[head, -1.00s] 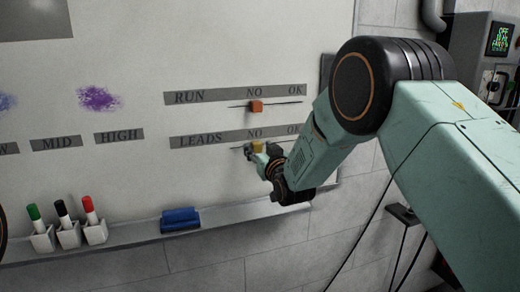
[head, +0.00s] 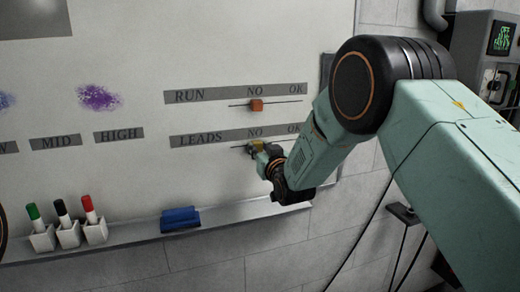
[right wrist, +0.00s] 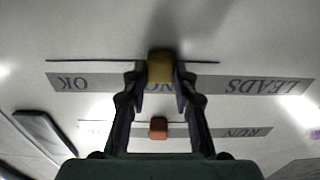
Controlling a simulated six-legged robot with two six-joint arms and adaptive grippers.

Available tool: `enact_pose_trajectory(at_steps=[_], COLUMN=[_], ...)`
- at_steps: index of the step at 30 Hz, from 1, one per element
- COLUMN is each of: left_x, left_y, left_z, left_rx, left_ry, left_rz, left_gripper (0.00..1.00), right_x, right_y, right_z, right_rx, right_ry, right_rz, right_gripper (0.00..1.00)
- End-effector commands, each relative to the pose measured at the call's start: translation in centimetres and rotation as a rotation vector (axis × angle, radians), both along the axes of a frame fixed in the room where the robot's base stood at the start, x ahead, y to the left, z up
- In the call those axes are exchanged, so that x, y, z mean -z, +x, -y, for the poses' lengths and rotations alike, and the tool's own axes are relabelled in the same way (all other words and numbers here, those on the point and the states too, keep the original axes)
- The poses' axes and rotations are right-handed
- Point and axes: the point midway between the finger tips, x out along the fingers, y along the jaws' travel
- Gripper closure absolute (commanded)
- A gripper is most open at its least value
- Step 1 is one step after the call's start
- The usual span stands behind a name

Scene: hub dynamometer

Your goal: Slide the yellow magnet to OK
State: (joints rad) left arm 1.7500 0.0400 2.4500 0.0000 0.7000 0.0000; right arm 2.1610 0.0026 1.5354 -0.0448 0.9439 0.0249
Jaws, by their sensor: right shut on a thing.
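The yellow magnet (head: 257,146) sits on the line under the LEADS strip (head: 238,135), below the word NO. It also shows in the right wrist view (right wrist: 160,67), where the view is upside down. My right gripper (head: 256,150) is shut on the yellow magnet, with one finger on each side of it. The word OK of the LEADS strip is to the right of the magnet in the head view and partly hidden by my right arm. It shows clearly in the right wrist view. My left gripper is not in view.
An orange magnet (head: 256,105) sits under NO on the RUN strip (head: 235,93) above. A ledge (head: 240,213) below the board holds a blue eraser (head: 180,219) and several markers in white holders (head: 69,234). A grey unit (head: 480,60) stands at the right.

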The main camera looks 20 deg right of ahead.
Motion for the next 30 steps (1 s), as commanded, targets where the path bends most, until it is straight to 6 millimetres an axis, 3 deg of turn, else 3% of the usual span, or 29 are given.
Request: enact_pose_trajectory(at_steps=[5, 21, 30], left_x=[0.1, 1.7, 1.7], left_y=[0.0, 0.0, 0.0], left_z=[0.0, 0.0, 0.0], left_rx=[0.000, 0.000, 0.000], left_ry=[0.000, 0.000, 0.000], left_rz=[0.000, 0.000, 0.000], left_gripper=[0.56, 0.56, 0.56], right_x=[-0.2, -0.4, -0.5], right_y=[0.1, 0.6, 0.6], right_z=[0.7, 11.9, 13.1], right_rx=[0.001, 0.003, 0.003], right_ry=[0.001, 0.002, 0.000], right_rz=[0.006, 0.012, 0.011], right_gripper=[1.00, 1.00, 1.00])
